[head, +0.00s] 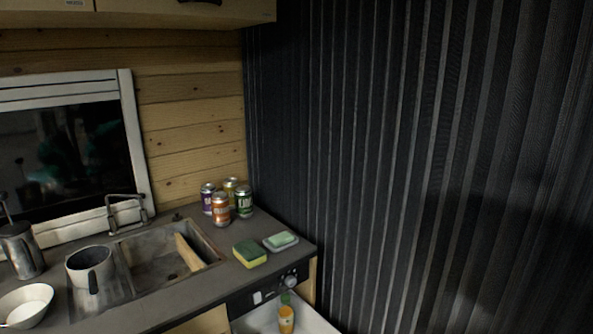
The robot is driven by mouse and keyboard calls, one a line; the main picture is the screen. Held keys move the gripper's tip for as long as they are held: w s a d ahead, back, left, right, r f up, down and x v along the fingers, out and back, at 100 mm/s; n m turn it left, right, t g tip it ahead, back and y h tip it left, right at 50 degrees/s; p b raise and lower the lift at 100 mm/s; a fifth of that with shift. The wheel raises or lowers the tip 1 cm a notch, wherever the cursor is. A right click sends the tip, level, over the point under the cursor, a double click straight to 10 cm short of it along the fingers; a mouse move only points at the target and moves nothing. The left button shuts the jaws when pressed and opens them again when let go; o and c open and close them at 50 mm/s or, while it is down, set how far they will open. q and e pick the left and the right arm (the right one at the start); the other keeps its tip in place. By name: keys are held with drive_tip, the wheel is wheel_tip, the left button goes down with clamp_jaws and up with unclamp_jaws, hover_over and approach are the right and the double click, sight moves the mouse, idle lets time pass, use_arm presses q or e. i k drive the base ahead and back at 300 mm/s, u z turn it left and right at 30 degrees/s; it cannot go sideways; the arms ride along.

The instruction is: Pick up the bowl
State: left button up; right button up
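A white bowl (25,306) sits upright on the grey counter at the lower left of the head view. Its left side is cut off by the picture edge, and its visible inside looks empty. Neither of my grippers shows in this view.
A metal pot (21,251) stands behind the bowl. Several cans (221,209), a sponge (250,254) and a soap dish (281,241) are farther right.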

sight(46, 292)
drive_tip(key=z, duration=2.1)
drive_tip(key=i, duration=0.1)
drive_tip(key=u, duration=3.65)
drive_tip(key=k, duration=0.5)
drive_tip(key=u, duration=0.1)
drive_tip(key=i, duration=0.55)
drive_tip(key=z, duration=0.1)
